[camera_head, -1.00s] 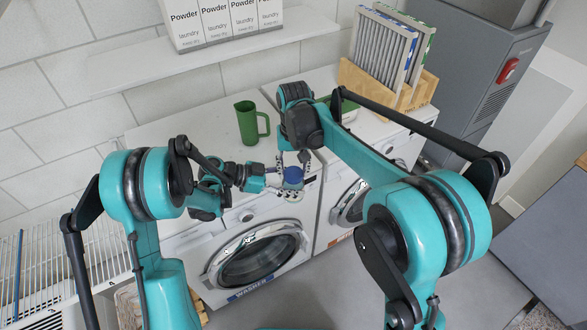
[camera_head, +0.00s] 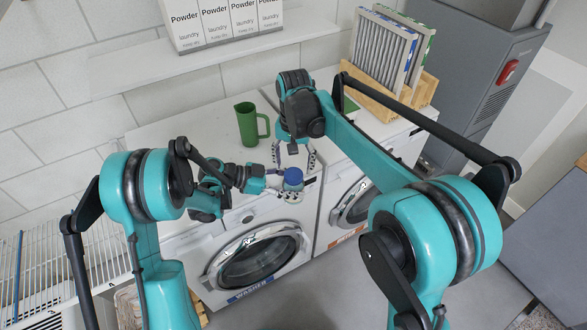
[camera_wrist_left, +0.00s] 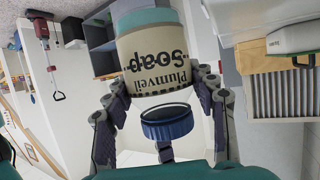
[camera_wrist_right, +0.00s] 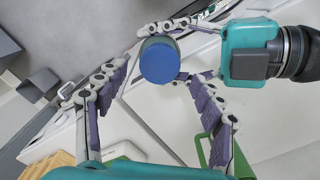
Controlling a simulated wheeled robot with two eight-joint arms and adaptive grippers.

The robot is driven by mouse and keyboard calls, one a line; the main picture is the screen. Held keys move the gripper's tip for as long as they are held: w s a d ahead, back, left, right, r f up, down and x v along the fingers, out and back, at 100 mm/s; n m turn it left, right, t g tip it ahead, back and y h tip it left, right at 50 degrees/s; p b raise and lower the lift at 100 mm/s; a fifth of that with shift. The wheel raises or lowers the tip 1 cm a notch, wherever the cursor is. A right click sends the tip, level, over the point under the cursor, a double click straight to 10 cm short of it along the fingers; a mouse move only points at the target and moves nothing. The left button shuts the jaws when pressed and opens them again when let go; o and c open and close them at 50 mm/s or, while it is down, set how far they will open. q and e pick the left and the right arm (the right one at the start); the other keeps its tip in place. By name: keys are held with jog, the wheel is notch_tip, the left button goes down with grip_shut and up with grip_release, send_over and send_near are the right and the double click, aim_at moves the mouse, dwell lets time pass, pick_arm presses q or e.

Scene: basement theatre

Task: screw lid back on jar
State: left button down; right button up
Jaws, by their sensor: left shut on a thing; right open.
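The soap jar (camera_wrist_left: 155,55) is cream with a teal band and dark "Plumveil Soap" lettering, upside down in the left wrist view. My left gripper (camera_wrist_left: 165,100) is shut on it; the head view shows this gripper (camera_head: 279,186) in front of the left washer. The blue lid (camera_wrist_left: 167,122) is at the jar's mouth end, with a pale gap between lid and jar body; I cannot tell how it is seated. The lid also shows in the head view (camera_head: 292,178) and from above in the right wrist view (camera_wrist_right: 160,62). My right gripper (camera_wrist_right: 155,100) is open, its fingers spread, apart from the lid.
A green jug (camera_head: 248,124) stands on the washer top (camera_head: 190,135) behind the grippers. A wooden crate with filters (camera_head: 385,60) is at the back right. Powder boxes (camera_head: 228,22) stand on the shelf above. Floor is free in front of the washers.

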aim_at(294, 174)
jog(key=shift+r, duration=0.55)
jog(key=shift+c, duration=0.2)
jog(key=r+n, duration=0.1)
jog(key=n, duration=0.1)
jog(key=r+n, duration=0.1)
jog(key=n, duration=0.1)
jog(key=shift+n, duration=0.3)
jog(key=n, duration=0.1)
jog(key=r+n, duration=0.1)
jog(key=n, duration=0.2)
jog(key=shift+r, duration=0.25)
jog(key=shift+f, duration=4)
